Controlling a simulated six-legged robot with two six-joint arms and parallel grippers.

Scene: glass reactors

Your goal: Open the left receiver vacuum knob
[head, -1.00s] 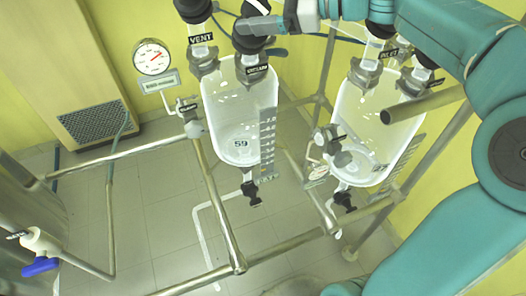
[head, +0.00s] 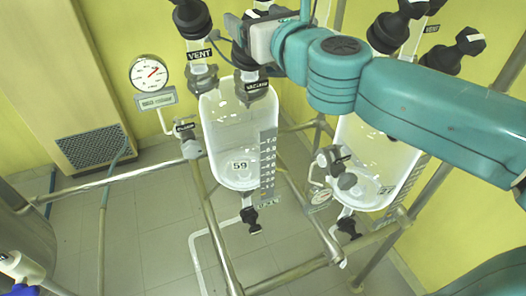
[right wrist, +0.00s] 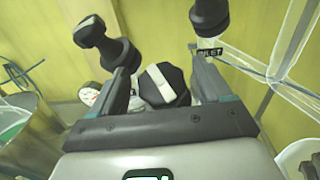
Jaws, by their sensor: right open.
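The left receiver is a clear glass vessel (head: 232,125) marked 59, with a black valve bearing the vacuum label (head: 256,86) on its upper right. My right gripper (head: 236,40) is open at this valve's top, partly hiding it. In the right wrist view, a black knob with a white stripe (right wrist: 165,84) sits between the two open fingers of my right gripper (right wrist: 158,65). The stripe slants slightly. Whether either finger touches the knob cannot be told. The striped knob top also shows above the gripper in the head view (head: 261,8). My left gripper is not in view.
The black vent valve (head: 192,18) stands close to the left of my right gripper. A second glass receiver (head: 372,155) hangs to the right, partly behind my arm. A pressure gauge (head: 148,73) is on the left. Metal frame pipes (head: 215,225) run below the vessels.

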